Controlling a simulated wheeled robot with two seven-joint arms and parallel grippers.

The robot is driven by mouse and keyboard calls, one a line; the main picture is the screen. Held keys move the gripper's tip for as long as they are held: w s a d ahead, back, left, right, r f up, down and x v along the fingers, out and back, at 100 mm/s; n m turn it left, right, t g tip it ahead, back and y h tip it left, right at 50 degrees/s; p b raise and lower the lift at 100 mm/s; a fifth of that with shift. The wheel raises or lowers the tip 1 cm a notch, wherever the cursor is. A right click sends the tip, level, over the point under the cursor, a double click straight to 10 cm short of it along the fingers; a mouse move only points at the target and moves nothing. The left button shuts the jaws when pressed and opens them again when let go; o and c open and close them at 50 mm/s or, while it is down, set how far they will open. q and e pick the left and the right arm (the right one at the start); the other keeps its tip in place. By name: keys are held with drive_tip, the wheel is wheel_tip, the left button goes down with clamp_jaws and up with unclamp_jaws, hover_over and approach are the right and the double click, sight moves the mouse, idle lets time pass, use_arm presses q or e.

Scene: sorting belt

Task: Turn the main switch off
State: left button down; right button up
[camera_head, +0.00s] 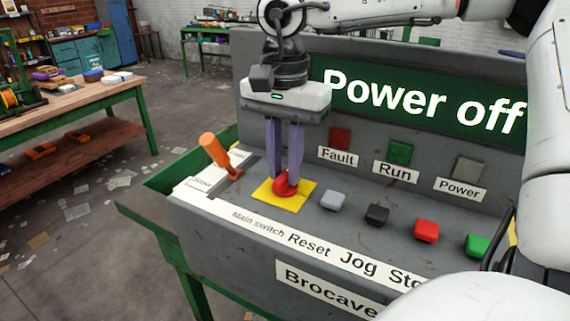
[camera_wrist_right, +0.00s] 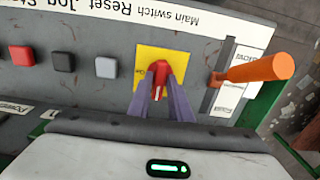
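The main switch (camera_head: 286,184) is a red rotary knob on a yellow plate (camera_head: 295,200), at the left end of the grey control panel. My right gripper (camera_head: 285,182) points down at it, one finger on each side of the knob. In the right wrist view the fingers (camera_wrist_right: 162,88) close in on the red knob (camera_wrist_right: 159,70) and appear to hold it. They partly hide it. The green display (camera_head: 420,100) reads "Power off". My left gripper is out of view.
An orange lever (camera_head: 215,150) stands close left of the switch. Grey (camera_head: 333,200), black (camera_head: 377,214), red (camera_head: 425,230) and green (camera_head: 476,245) buttons lie to its right. Fault, Run and Power lamps sit behind and look dark. A wooden workbench (camera_head: 60,105) is farther left.

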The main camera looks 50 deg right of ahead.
sight(285, 173)
drive_tip(key=shift+o, duration=1.4)
wheel_tip(285, 173, up, 10)
drive_tip(key=shift+r, duration=0.2)
drive_tip(key=shift+f, duration=0.15)
wheel_tip(285, 173, down, 10)
drive_tip(key=shift+f, duration=0.1)
